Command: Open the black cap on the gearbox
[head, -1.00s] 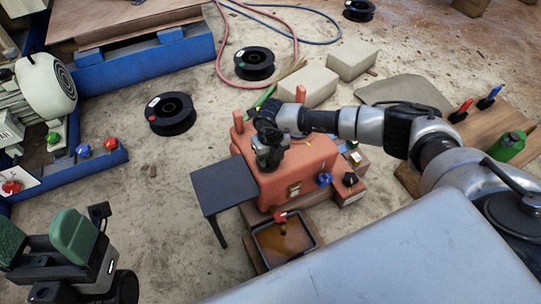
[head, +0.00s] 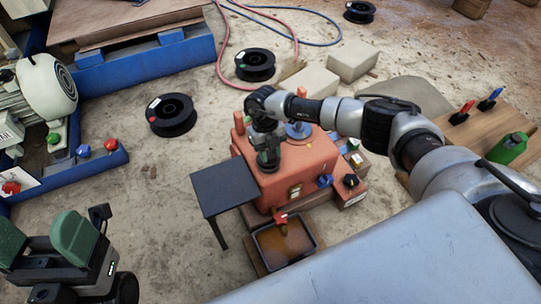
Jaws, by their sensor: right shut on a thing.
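The orange-red gearbox (head: 300,178) stands on the ground in the middle of the head view. My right gripper (head: 268,163) points down over the gearbox's left top part. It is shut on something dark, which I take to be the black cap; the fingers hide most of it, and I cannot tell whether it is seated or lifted. A grey-blue round fitting (head: 299,131) shows on the gearbox top, right of the gripper. My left gripper (head: 42,243) is at the lower left, with its green pads apart and empty, far from the gearbox.
A dark side table (head: 222,187) stands left of the gearbox. A tray of brown liquid (head: 285,243) is below a red tap (head: 281,218). Blue and black knobs (head: 325,181) are on the front right. Black spools (head: 171,114) and pale blocks (head: 353,60) lie behind.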

